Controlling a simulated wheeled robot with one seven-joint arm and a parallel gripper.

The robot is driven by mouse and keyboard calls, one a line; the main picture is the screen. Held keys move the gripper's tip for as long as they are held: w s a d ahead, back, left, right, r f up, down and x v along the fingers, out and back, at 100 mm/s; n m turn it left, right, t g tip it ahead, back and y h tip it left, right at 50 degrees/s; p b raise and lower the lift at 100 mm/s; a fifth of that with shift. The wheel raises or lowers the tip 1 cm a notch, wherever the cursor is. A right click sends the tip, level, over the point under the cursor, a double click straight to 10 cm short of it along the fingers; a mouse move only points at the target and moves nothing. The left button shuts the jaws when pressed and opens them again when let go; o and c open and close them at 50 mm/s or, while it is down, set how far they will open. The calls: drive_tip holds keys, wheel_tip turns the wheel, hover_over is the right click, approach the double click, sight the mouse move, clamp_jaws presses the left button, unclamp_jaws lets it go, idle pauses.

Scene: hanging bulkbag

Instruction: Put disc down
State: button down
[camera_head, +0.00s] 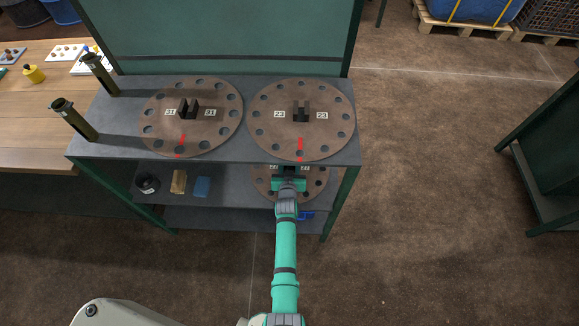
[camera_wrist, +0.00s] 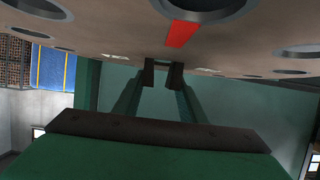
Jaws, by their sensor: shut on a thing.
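My gripper (camera_head: 289,172) reaches into the rack below the top shelf and is shut on the dark handle of a brown disc (camera_head: 262,183). This disc has round holes around its rim, and the top shelf hides its far part. I cannot tell whether it touches the middle shelf (camera_head: 228,188). In the wrist view the same disc (camera_wrist: 110,22), with a red stripe, fills the top. The fingers (camera_wrist: 163,72) meet at its handle.
On the middle shelf's left are a black round item (camera_head: 147,183), a tan block (camera_head: 178,182) and a blue block (camera_head: 202,187). Two dark cylinders (camera_head: 75,119) stand at the top shelf's left. A blue item (camera_head: 307,215) shows lower down.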

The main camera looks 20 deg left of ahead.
drive_tip(key=shift+w+f, duration=0.1)
drive_tip(key=shift+f, duration=0.95)
drive_tip(key=c, duration=1.1)
unclamp_jaws()
drive_tip(key=shift+f, duration=0.25)
drive_tip(key=shift+r, duration=0.1)
